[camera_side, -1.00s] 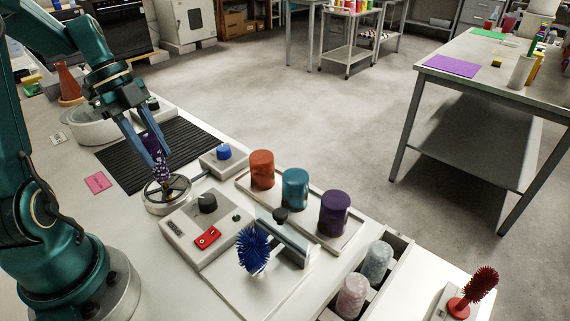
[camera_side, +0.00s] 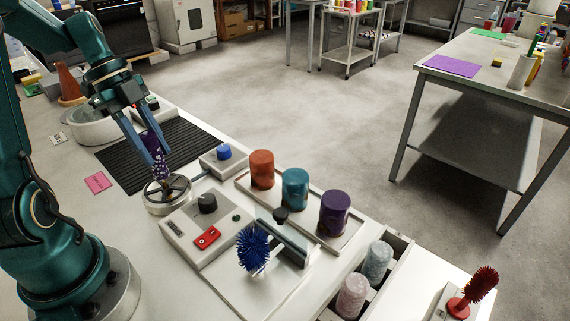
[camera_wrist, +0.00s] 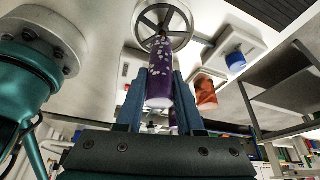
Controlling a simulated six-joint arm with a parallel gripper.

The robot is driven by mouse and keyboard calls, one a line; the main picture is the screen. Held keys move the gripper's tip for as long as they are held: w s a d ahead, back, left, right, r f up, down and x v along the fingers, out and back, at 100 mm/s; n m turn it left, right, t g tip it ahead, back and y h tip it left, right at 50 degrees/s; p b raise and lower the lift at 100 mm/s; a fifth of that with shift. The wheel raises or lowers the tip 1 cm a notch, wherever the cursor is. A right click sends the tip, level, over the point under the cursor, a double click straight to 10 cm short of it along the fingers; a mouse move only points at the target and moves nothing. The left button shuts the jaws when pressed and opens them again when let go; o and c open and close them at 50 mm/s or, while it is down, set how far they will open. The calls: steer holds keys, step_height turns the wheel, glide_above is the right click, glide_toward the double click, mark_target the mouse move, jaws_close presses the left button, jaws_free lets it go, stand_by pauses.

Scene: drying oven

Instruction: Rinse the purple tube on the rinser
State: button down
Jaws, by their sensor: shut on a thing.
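The purple tube (camera_side: 158,164), with pale speckles, is held between the blue fingers of my gripper (camera_side: 155,160). It stands roughly upright over the round spoked rinser (camera_side: 168,195), its lower end at or just above the spokes; I cannot tell whether it touches. In the wrist view the purple tube (camera_wrist: 160,75) sits between the two fingers of my gripper (camera_wrist: 160,85), with the rinser (camera_wrist: 162,22) beyond its far end. My gripper is shut on the tube.
A control box with a dark knob (camera_side: 207,203) and a blue-knobbed box (camera_side: 223,153) flank the rinser. Red, teal and purple cylinders (camera_side: 334,212) stand on a tray to the right. A blue brush (camera_side: 252,249) is in front. A black ribbed mat (camera_side: 190,145) lies behind.

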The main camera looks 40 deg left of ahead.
steer(key=shift+r, duration=1.15)
